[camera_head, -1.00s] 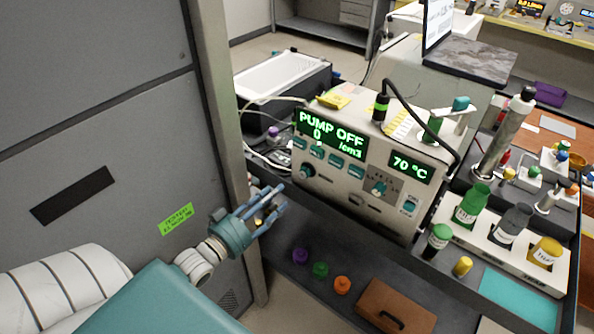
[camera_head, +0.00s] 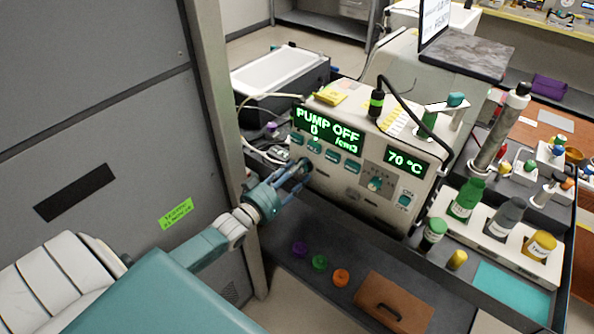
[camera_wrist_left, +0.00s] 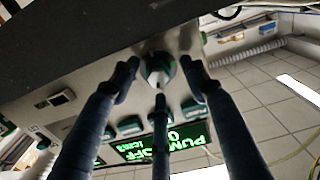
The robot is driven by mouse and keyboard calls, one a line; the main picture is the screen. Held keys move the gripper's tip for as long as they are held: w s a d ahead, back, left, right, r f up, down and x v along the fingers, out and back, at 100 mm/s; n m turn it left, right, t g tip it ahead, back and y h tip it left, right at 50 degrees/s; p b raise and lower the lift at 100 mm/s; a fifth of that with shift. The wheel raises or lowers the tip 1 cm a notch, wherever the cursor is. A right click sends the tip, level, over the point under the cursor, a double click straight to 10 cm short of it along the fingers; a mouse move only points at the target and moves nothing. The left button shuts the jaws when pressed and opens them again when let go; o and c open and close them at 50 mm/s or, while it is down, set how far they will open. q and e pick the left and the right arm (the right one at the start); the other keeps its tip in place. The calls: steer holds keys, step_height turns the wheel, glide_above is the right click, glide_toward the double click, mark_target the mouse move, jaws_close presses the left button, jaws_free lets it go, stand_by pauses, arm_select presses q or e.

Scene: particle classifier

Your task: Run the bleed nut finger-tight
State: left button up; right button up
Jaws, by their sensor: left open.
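The bleed nut appears to be the round dark green knob (camera_wrist_left: 160,68) at the lower left of the pump's front panel, though no label confirms this. In the wrist view it sits between the spread fingertips of my left gripper (camera_wrist_left: 158,85). In the head view my left gripper (camera_head: 298,176) reaches the panel from the left, and its fingers mostly hide the knob. The fingers are open around the knob; I cannot tell whether any touches it. The pump unit (camera_head: 347,181) reads "PUMP OFF", "0" and "70 °C". My right gripper is not in view.
Purple, green and orange caps (camera_head: 319,263) and a brown case (camera_head: 393,302) lie on the dark bench before the pump. A bottle rack (camera_head: 478,243) stands to the right. A grey cabinet (camera_head: 100,130) borders my arm on the left.

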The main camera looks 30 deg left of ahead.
arm_select(q)
steer(key=shift+c, duration=0.6)
steer(key=c, duration=0.9)
steer(key=shift+c, duration=0.6)
steer(key=shift+r, duration=0.1)
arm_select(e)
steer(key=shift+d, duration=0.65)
arm_select(q)
steer(key=shift+m, duration=0.3)
